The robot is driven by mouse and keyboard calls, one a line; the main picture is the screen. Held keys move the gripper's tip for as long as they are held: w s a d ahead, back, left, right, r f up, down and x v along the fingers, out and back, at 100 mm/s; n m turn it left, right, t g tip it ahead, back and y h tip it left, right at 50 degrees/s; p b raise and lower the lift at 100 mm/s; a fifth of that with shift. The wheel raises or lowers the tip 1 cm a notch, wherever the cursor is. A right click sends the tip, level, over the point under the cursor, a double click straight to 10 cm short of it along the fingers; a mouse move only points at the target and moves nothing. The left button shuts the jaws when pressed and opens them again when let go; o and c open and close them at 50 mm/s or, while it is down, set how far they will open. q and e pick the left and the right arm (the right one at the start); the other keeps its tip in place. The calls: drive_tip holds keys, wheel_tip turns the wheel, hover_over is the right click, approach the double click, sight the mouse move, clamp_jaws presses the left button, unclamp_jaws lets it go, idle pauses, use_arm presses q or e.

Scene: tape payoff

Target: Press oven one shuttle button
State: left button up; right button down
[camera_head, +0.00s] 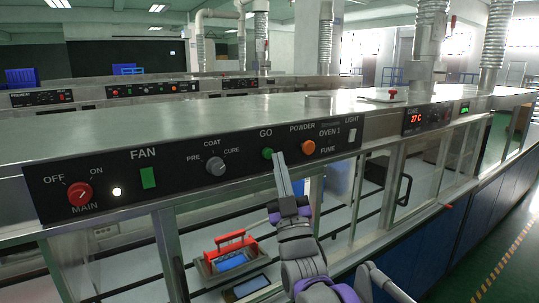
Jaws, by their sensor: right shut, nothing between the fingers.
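The oven one control panel (110,191) runs along the front of the steel hood and is marked OVEN 1. Its green round GO button (267,153) sits between the COAT knob (215,166) and the orange POWDER button (307,147). My right gripper (279,156) is shut and empty, pointing up at the panel. Its tip is just right of the GO button and slightly below it; I cannot tell whether it touches. No button is labelled shuttle. My left gripper is not in view.
A red MAIN knob (79,194), a lit white lamp (117,191) and a green FAN switch (148,177) are on the panel's left. Below, a red-handled tray (232,250) sits inside the oven. A black door handle (404,190) sticks out at right.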

drive_tip(key=shift+w+a, duration=0.1)
drive_tip(key=shift+w+a, duration=0.15)
drive_tip(key=shift+w, duration=0.1)
